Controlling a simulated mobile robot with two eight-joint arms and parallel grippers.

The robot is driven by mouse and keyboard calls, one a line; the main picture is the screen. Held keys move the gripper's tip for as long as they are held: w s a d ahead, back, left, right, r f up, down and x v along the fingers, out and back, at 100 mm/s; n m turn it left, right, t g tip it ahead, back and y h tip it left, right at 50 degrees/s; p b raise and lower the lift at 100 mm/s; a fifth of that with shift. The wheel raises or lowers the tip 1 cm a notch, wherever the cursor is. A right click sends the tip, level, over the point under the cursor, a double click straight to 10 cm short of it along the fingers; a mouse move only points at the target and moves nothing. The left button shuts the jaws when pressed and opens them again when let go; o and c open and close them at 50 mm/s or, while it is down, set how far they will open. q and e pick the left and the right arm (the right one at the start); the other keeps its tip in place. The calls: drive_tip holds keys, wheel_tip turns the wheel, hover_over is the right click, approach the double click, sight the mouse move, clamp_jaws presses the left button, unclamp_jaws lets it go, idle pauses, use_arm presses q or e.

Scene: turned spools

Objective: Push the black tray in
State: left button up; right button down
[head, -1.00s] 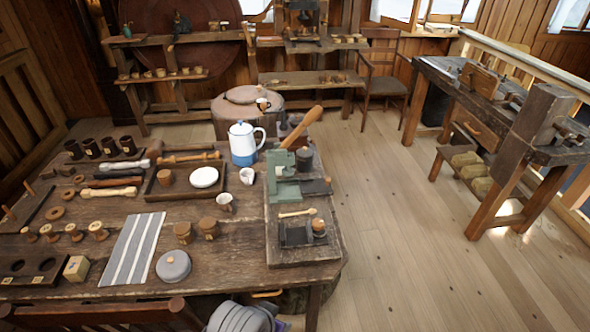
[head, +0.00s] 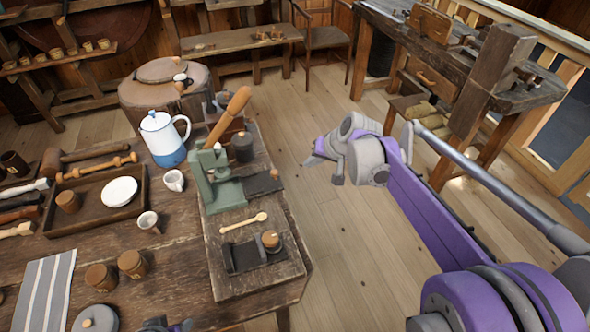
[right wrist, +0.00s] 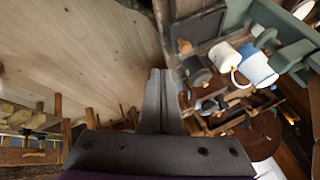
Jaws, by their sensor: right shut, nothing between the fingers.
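A flat black tray (head: 263,183) sticks out to the right from the base of the green lever press (head: 222,190), on a wooden board at the table's right side. A second black holder (head: 243,258) lies nearer on the same board, with a small wooden-topped piece in it. My right gripper (head: 314,159) is shut and empty, over the floor to the right of the press, apart from the tray. Its shut fingers also show in the right wrist view (right wrist: 159,76). At the head view's bottom edge, a small part of what looks like my left gripper (head: 168,326) shows.
A blue and white pot (head: 163,140) and a cup (head: 174,181) stand left of the press. A wooden spoon (head: 243,222) lies on the board. The press's wooden lever (head: 229,115) rises up and right. The floor right of the table is open up to a workbench (head: 440,75).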

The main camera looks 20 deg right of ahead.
drive_tip(key=w+a+f, duration=0.6)
drive_tip(key=f, duration=0.2)
idle(0.4)
hover_over(258, 190)
drive_tip(key=shift+w+d+b, duration=0.1)
drive_tip(key=shift+d+b, duration=0.05)
drive_tip(key=shift+b, duration=0.2)
drive_tip(key=shift+a, duration=0.3)
